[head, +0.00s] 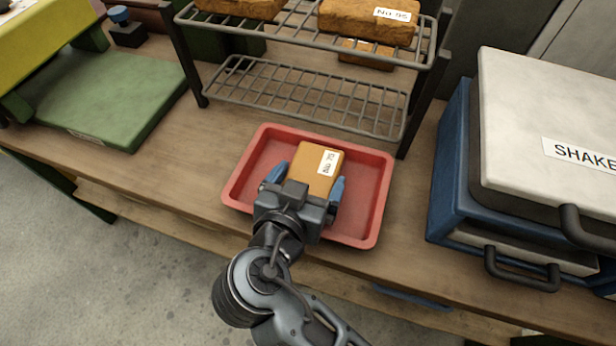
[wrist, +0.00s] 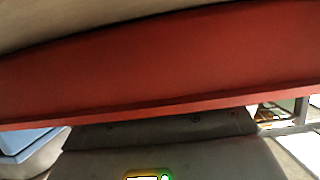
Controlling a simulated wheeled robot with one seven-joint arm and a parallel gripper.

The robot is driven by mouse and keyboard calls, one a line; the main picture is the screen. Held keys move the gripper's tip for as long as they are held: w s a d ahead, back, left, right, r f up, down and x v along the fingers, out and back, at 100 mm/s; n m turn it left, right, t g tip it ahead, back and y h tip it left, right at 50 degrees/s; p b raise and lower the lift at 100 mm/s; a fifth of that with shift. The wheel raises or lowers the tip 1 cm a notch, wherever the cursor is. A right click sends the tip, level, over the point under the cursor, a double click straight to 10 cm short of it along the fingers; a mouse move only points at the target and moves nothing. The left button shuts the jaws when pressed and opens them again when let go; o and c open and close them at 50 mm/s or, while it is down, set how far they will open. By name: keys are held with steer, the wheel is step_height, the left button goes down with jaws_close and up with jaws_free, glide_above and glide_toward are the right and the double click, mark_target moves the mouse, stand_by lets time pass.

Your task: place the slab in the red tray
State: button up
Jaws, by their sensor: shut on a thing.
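The orange-brown slab (head: 312,160), with a white number label, is inside the outline of the red tray (head: 364,205) in the head view. My gripper (head: 308,177) comes from the front edge of the bench, its two blue-tipped fingers on either side of the slab, shut on it. The slab lies roughly flat; whether its underside touches the tray floor is hidden. In the wrist view a red wall of the tray (wrist: 160,65) fills the upper part, and the slab is not clearly seen.
A wire rack (head: 310,95) with several brown slabs stands right behind the tray. A white case labelled SHAKE (head: 540,110) and blue box stand at the right. A green slab-like plate (head: 105,100) lies at the left. Bare bench (head: 190,165) shows left of the tray.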

steer(key=o, duration=1)
steer(key=shift+f, duration=0.1)
steer(key=shift+r, duration=0.2)
steer(key=v, duration=1.2)
steer(key=shift+b, duration=0.45)
